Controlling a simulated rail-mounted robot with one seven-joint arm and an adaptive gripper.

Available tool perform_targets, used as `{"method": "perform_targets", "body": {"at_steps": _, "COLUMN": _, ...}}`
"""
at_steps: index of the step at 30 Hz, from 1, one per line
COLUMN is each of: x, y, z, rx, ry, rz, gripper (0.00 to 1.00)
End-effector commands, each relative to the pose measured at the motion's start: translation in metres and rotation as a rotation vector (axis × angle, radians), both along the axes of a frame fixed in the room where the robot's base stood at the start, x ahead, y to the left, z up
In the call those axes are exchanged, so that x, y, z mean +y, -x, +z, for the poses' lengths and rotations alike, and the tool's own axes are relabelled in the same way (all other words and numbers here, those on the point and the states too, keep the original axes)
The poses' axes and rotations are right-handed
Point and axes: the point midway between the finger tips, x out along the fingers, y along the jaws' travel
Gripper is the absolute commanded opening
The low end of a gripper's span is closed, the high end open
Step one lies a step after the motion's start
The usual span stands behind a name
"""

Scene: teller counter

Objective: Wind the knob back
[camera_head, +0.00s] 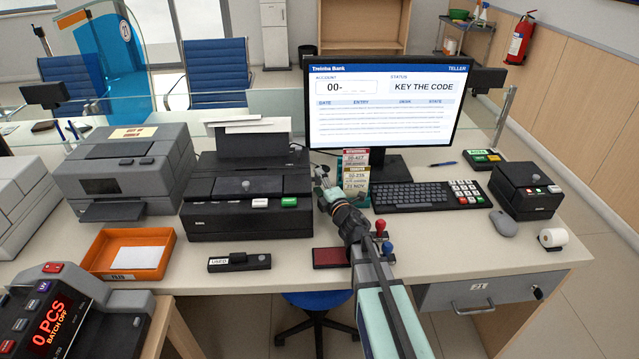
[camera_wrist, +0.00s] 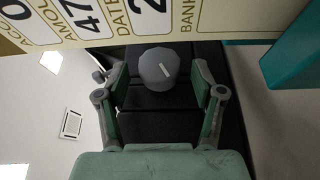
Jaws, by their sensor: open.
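In the wrist view a dark grey round knob (camera_wrist: 160,68) with a short white mark stands out from a black surface. The white mark lies slightly tilted. My gripper (camera_wrist: 163,82) is open, with one green-padded finger on each side of the knob and visible gaps to it. In the head view my gripper (camera_head: 321,190) is at the right side of the black printer (camera_head: 250,200); the knob cannot be made out there. Papers stick up from the printer's top.
A cream card stand (camera_head: 355,172) with printed labels stands close right of my gripper; its panel (camera_wrist: 185,22) crosses the top of the wrist view. The monitor (camera_head: 385,105) and keyboard (camera_head: 415,196) are right. A red pad (camera_head: 331,258) and stamps (camera_head: 381,228) sit near my arm.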

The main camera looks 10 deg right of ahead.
Motion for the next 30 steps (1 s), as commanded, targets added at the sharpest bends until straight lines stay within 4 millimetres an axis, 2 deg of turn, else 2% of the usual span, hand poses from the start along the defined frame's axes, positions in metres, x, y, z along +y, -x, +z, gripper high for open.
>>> {"method": "perform_targets", "body": {"at_steps": 2, "x": 0.0, "y": 0.0002, "z": 0.0, "rx": 0.0, "ry": 0.0, "rz": 0.0, "gripper": 0.68}}
{"method": "perform_targets", "body": {"at_steps": 3, "x": 0.0, "y": 0.0002, "z": 0.0, "rx": 0.0, "ry": 0.0, "rz": 0.0, "gripper": 0.54}}
{"method": "perform_targets", "body": {"at_steps": 7, "x": 0.0, "y": 0.0002, "z": 0.0001, "rx": 0.0, "ry": 0.0, "rz": 0.0, "gripper": 0.08}}
{"method": "perform_targets", "body": {"at_steps": 30, "x": 0.0, "y": -0.0028, "z": 0.01, "rx": 0.115, "ry": -0.016, "rz": 0.001, "gripper": 0.08}}
